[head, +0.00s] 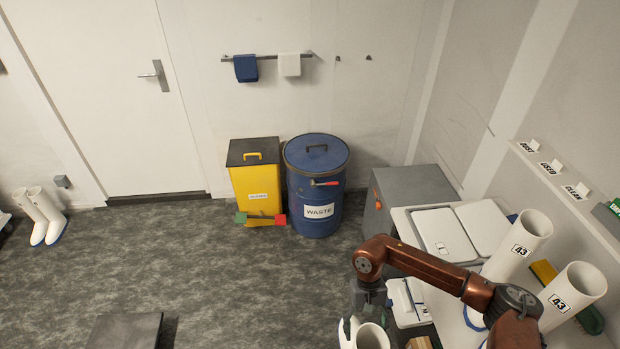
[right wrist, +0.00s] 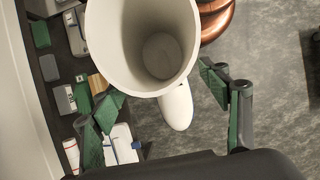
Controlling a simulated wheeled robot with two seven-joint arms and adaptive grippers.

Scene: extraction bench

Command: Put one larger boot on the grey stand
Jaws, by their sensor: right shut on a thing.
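My right gripper (head: 366,302) is shut on a white boot (head: 373,338) at the bottom of the head view. In the right wrist view the open top of a white boot (right wrist: 145,88) fills the upper middle, toe pointing down, between the spread fingers (right wrist: 165,108). Its size label does not show. Two white boots marked 43, one farther back (head: 517,245) and one nearer (head: 572,290), stand on the bench at right. A dark grey flat-topped block (head: 125,331), possibly the grey stand, is cut off at the bottom left. My left gripper is not in view.
A white boot pair (head: 42,216) stands on the floor at far left. A yellow bin (head: 257,188) and blue waste drum (head: 305,205) stand by the back wall. A grey cabinet (head: 415,180) adjoins the bench. The floor between is clear.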

